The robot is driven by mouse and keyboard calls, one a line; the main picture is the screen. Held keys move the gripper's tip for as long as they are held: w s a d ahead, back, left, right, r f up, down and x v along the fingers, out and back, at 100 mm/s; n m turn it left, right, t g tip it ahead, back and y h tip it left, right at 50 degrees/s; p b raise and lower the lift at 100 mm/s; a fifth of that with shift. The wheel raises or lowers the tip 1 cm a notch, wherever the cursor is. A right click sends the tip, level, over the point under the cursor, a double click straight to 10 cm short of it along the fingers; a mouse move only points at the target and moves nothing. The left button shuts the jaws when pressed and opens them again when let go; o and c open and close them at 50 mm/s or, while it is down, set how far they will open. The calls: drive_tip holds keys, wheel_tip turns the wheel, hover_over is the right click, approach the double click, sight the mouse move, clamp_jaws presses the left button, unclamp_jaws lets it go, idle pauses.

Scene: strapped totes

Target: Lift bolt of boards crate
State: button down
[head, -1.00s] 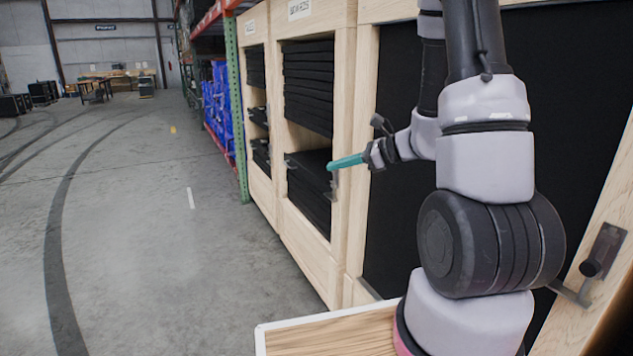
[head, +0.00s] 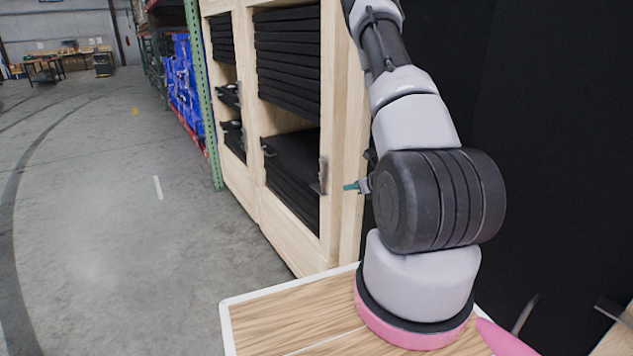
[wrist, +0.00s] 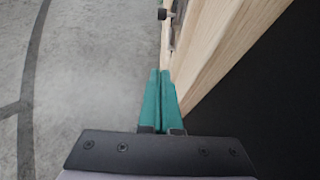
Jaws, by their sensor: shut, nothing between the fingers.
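Pale wooden crates stand in a row, and their labels are out of view now. The middle crate (head: 290,226) holds stacked black boards (head: 287,75). A metal bolt (head: 323,176) sits upright on its right post. My gripper's teal fingers (head: 351,186) are shut and empty, just right of this bolt in the picture; I cannot tell the gap in depth. Most of my gripper is hidden behind my arm. In the wrist view the closed fingers (wrist: 160,88) point along a wooden post, with a metal bolt with a black knob (wrist: 163,14) beyond their tips.
A large black panel (head: 560,120) fills the right side, close to my arm. Another metal fitting (head: 612,310) shows at the lower right edge. Green and red racking with blue goods (head: 183,85) stands beyond the crates. The grey floor (head: 110,230) on the left is clear.

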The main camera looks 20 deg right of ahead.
sight(316, 174)
drive_tip(key=shift+w+a, duration=0.1)
drive_tip(key=shift+w, duration=0.05)
drive_tip(key=x, duration=2)
drive_tip(key=r, duration=0.4)
drive_tip(key=shift+w+a+r, duration=0.1)
drive_tip(key=shift+w, duration=0.15)
wheel_tip(316, 174, up, 3)
drive_tip(key=shift+r, duration=0.2)
drive_tip(key=shift+f, duration=0.15)
